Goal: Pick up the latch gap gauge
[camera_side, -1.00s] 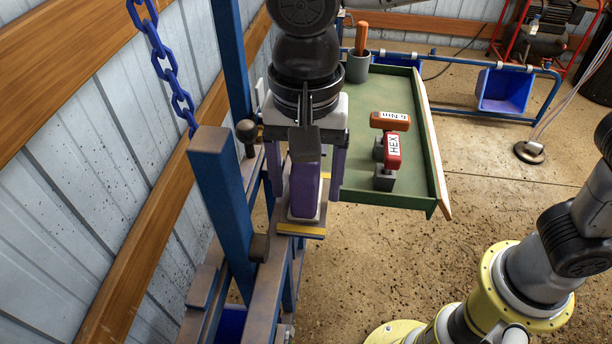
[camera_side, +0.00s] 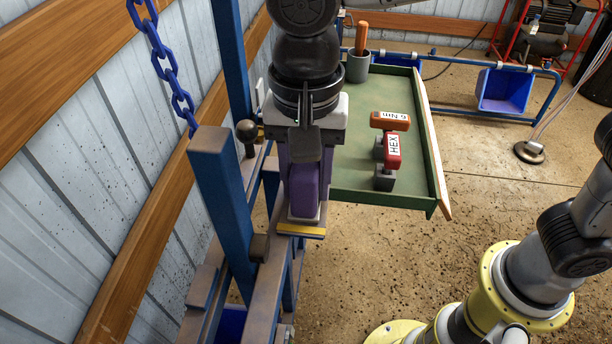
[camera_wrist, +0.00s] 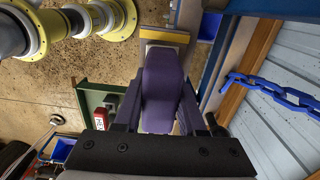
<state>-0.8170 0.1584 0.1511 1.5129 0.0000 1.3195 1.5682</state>
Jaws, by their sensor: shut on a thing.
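The latch gap gauge, a purple upright block, shows in the side view (camera_side: 305,187) and in the wrist view (camera_wrist: 163,80). Its foot is at a small ledge with a yellow front edge (camera_side: 302,231) on the blue frame. I cannot tell whether it touches the ledge. My gripper (camera_side: 304,176) points down over the gauge and is shut on its sides. The wrist view shows one finger on each side of the gauge. My gripper hides the gauge's upper part in the side view.
A blue post (camera_side: 222,190) and a black-knobbed lever (camera_side: 247,135) stand close on the left. A blue chain (camera_side: 172,72) hangs by the wall. A green tray (camera_side: 345,120) behind holds a red HEX-labelled tool (camera_side: 391,150), an orange-handled tool (camera_side: 390,121) and a grey cup (camera_side: 357,68).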

